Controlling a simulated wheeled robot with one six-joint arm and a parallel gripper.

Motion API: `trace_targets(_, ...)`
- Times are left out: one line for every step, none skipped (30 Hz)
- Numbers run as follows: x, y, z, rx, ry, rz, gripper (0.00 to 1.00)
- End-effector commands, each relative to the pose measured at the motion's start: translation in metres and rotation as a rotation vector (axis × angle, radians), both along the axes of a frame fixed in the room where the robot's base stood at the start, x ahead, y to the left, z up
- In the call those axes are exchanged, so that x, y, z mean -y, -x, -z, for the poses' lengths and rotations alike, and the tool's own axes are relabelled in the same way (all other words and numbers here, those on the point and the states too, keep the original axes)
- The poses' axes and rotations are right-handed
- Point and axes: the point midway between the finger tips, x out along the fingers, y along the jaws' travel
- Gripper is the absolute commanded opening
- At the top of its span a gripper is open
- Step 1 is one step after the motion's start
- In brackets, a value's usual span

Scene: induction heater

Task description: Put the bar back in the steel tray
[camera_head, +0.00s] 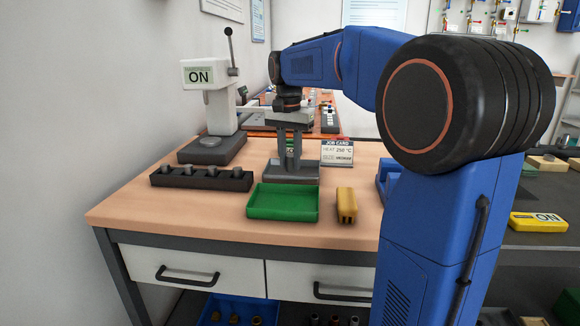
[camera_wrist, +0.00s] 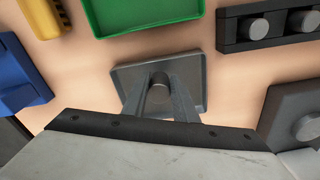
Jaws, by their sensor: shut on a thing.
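My gripper (camera_head: 290,156) points straight down over the grey steel tray (camera_head: 292,178). In the wrist view its two fingers (camera_wrist: 160,100) come together on the bar (camera_wrist: 159,79), a short dark-grey round piece. The bar is upright, with its round end showing between the fingertips. The steel tray also shows in the wrist view (camera_wrist: 126,80), with its floor and raised rim around the bar and fingertips. In the head view the fingers hide most of the bar. I cannot tell whether the bar touches the tray floor.
A green tray (camera_head: 283,203) and a yellow block (camera_head: 346,206) stand in front. A dark rack (camera_head: 238,182) with several round pieces and a tester (camera_head: 211,148) marked ON stand to the left. A job card (camera_head: 337,152) stands behind on the right. The front left tabletop is clear.

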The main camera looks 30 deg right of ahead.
Motion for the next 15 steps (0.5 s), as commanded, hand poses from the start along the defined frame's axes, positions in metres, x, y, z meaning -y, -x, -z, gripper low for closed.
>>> trace_targets(0.0,0.0,0.008,-0.001,0.0,0.0,0.0)
trace_targets(0.0,0.0,0.012,-0.001,0.0,0.0,0.0)
trace_targets(0.0,0.0,0.017,-0.001,0.0,0.0,0.0)
trace_targets(0.0,0.0,0.02,-0.001,0.0,0.0,0.0)
trace_targets(0.0,0.0,0.022,0.0,0.0,0.0,0.0)
trace_targets(0.0,0.0,0.023,0.0,0.0,0.0,0.0)
trace_targets(0.0,0.0,0.024,0.001,0.0,0.0,0.0)
trace_targets(0.0,0.0,0.024,0.001,0.0,0.0,0.0)
trace_targets(0.0,0.0,0.023,0.001,0.0,0.0,0.0)
trace_targets(0.0,0.0,0.023,0.001,0.0,0.0,0.0)
trace_targets(0.0,0.0,0.023,0.001,0.0,0.0,0.0)
trace_targets(0.0,0.0,0.023,0.001,0.0,0.0,0.0)
trace_targets(0.0,0.0,0.023,0.001,0.0,0.0,0.0)
trace_targets(0.0,0.0,0.024,0.001,0.0,0.0,0.0)
trace_targets(0.0,0.0,0.025,0.0,0.0,0.0,0.0)
